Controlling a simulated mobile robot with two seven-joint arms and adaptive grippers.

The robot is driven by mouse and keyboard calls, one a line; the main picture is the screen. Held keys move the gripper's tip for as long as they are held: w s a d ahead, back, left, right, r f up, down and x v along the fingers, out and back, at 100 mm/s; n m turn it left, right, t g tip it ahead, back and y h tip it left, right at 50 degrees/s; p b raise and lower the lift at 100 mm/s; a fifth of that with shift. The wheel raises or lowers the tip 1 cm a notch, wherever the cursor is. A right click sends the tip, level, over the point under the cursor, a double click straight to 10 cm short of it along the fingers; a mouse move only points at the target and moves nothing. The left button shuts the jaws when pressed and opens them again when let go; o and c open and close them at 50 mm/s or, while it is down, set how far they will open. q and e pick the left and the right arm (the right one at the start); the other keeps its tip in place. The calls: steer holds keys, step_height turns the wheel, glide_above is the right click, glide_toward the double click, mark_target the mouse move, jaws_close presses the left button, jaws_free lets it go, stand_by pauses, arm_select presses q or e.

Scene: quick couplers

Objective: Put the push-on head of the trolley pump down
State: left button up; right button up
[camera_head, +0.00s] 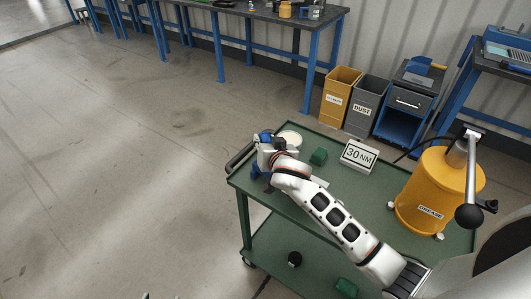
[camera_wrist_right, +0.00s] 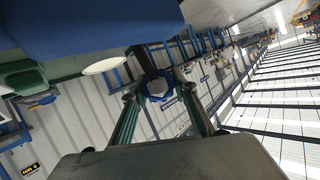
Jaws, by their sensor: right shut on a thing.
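The yellow grease drum of the trolley pump (camera_head: 432,190) stands at the right of the green trolley top (camera_head: 330,200). Its grey pump column and black-knobbed lever show above it. My right gripper (camera_head: 262,170) is over the trolley's far left corner, near the handle. In the head view the wrist and fingers mostly hide the held part. I cannot tell whether it touches anything.
A pale round dish (camera_head: 290,137), a green block (camera_head: 318,156) and a "30 NM" sign (camera_head: 359,156) stand on the trolley top near the gripper. A black round thing (camera_head: 294,259) lies on the lower shelf. Bins (camera_head: 340,92) stand behind the trolley.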

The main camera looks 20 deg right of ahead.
step_height(320, 180, down, 4)
steer(key=shift+f+b, duration=0.25)
steer(key=shift+b, duration=0.15)
steer(key=shift+s+f, duration=0.15)
steer(key=shift+f, duration=0.6)
steer(key=o, duration=1.2)
steer(key=shift+f, duration=0.1)
steer(key=shift+s+f+b, duration=0.1)
steer(key=shift+b, duration=0.2)
steer(key=shift+a, duration=0.1)
steer(key=r+p+v, duration=0.1)
steer(key=v, duration=1.1)
steer(key=shift+w+r+p, duration=0.25)
steer(key=shift+r+p, duration=0.05)
steer(key=shift+r, duration=0.15)
